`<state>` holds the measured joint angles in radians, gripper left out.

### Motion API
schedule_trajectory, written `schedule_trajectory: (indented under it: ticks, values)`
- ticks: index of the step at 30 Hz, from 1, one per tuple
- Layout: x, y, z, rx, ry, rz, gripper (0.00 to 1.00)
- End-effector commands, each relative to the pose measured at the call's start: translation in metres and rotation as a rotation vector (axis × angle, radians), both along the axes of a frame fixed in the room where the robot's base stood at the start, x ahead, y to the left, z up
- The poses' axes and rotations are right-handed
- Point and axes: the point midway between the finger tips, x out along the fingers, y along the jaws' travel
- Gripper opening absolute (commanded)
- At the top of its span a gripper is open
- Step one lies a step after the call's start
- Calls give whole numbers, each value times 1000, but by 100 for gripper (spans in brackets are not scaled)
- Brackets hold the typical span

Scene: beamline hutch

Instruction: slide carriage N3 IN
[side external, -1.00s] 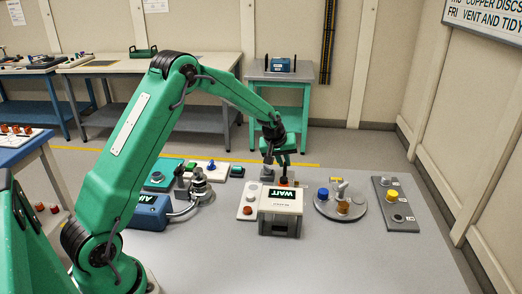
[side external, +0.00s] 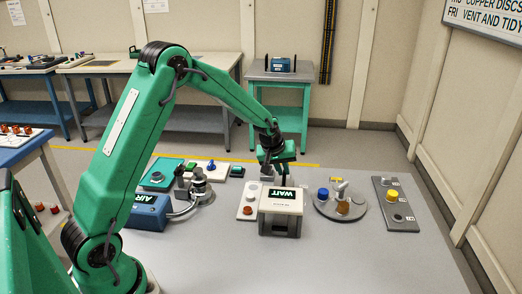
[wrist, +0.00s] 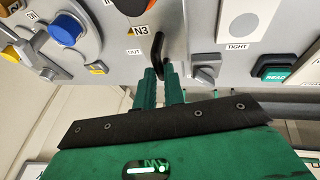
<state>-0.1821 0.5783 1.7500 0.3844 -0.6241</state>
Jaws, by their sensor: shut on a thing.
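In the wrist view my gripper (wrist: 161,88) has its two green fingers close together at a black upright handle (wrist: 157,47). It is shut on this handle, whose lower end is between or behind the fingertips. The handle stands beside the N3 label (wrist: 137,29) on a grey panel, with OUT printed just left of it. In the side view my gripper (side external: 283,178) reaches down behind the white box with the WAIT sign (side external: 280,207). That box hides the fingertips and the handle there. The carriage's travel cannot be made out.
A round grey plate with a blue knob (side external: 323,192) stands right of the box, and a strip with a yellow knob (side external: 391,196) beyond it. A blue AIR box (side external: 148,212) and hose lie left. The front of the grey table (side external: 340,260) is clear.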

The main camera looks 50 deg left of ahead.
Motion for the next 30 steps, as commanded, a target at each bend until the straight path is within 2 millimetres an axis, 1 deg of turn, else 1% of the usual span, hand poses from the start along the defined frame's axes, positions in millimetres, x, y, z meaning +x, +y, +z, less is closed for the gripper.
schedule_trajectory:
  ticks: [1,4,5,6,7,8,20,23,30]
  values:
    - [3,-4,1,1,-7,-8,0]
    - [3,-4,1,2,-8,-8,0]
    - [3,-4,1,1,-9,-8,16]
    - [3,-3,1,2,-9,-8,24]
    - [3,-3,1,1,-8,-7,30]
    - [3,-3,1,1,-8,-7,33]
    - [1,-1,3,1,-4,-3,33]
    - [-1,-1,7,1,-4,-2,33]
    - [-10,-3,27,1,-5,-3,33]
